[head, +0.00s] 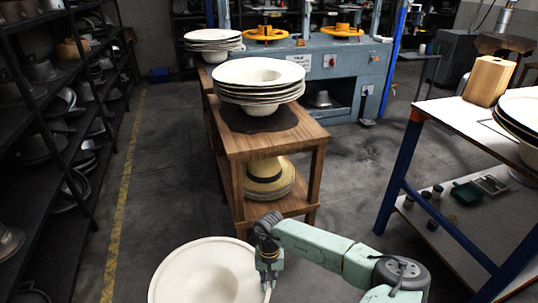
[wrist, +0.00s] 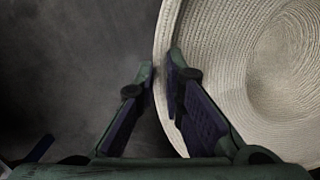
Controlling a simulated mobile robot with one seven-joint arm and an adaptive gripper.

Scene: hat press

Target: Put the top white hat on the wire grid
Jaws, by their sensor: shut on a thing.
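A wide-brimmed white hat (head: 208,272) is at the bottom of the head view, beside my gripper (head: 267,280). In the wrist view the same hat's woven brim (wrist: 230,85) fills the right side. My gripper (wrist: 160,68) is shut on the hat's brim at its left edge, one finger on each side. The hat is clear of the wooden stand, and its lower edge is cut off by the frame.
A wooden stand (head: 236,150) holds a stack of white hats (head: 258,78), with a straw hat (head: 265,172) on its lower shelf. A table (head: 452,112) at right carries a wooden block (head: 489,80) and more hats (head: 522,108). Black shelves (head: 62,120) line the left. Open floor (head: 165,165) lies between.

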